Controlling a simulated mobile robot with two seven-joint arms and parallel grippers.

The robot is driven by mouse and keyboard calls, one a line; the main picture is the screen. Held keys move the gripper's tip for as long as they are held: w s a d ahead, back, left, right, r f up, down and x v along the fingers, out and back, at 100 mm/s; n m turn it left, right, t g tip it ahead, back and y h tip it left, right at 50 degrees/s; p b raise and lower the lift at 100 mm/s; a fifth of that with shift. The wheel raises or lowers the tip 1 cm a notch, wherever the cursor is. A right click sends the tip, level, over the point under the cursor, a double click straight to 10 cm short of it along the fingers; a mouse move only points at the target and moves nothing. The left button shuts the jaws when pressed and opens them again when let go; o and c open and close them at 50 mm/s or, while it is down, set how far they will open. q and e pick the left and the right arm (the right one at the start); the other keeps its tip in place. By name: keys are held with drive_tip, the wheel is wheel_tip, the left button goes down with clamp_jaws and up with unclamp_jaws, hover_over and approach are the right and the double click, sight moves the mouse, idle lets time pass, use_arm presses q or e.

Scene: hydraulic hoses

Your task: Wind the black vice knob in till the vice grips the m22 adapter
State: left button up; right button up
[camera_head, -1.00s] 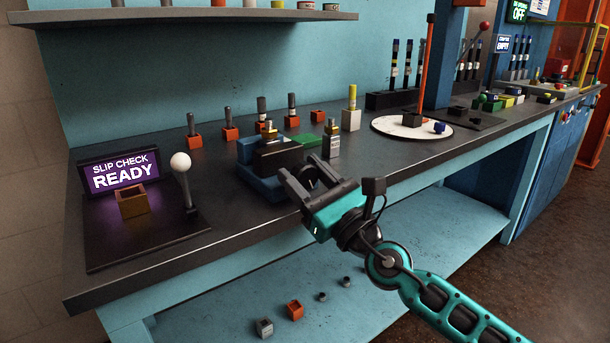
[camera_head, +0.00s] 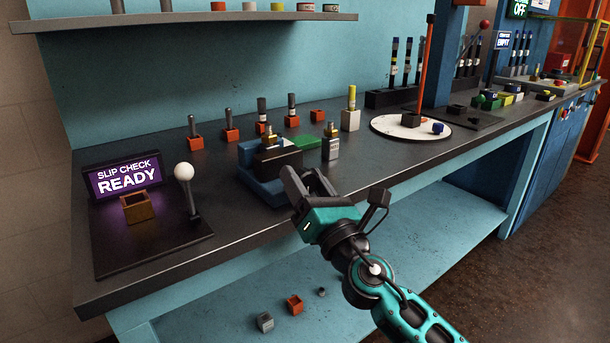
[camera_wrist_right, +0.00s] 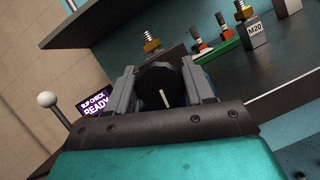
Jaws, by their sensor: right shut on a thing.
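The blue vice (camera_head: 262,188) with its black jaw block (camera_head: 276,161) stands near the bench's front edge. The brass m22 adapter (camera_head: 270,137) is upright at the vice; it also shows beyond the fingers in the right wrist view (camera_wrist_right: 152,42). Whether the jaws touch it I cannot tell. My right gripper (camera_head: 309,180) is at the front of the vice. In the right wrist view, its fingers are shut on the round black vice knob (camera_wrist_right: 162,84), one on each side. A white line marks the knob's face. The fingers hide the knob in the head view. My left gripper is not in view.
A white-topped lever (camera_head: 184,172) and the slip check sign (camera_head: 124,178) stand to the left. A grey block with a brass fitting (camera_head: 331,147) stands just right of the vice. Several orange holders are behind. A round white plate (camera_head: 388,127) lies further right.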

drive_tip(key=shift+r+m+h, duration=0.15)
drive_tip(key=shift+m+h, duration=0.25)
drive_tip(key=shift+m, duration=0.5)
drive_tip(key=o, duration=1)
drive_tip(key=shift+f, duration=0.2)
drive_tip(key=shift+d+f, duration=0.1)
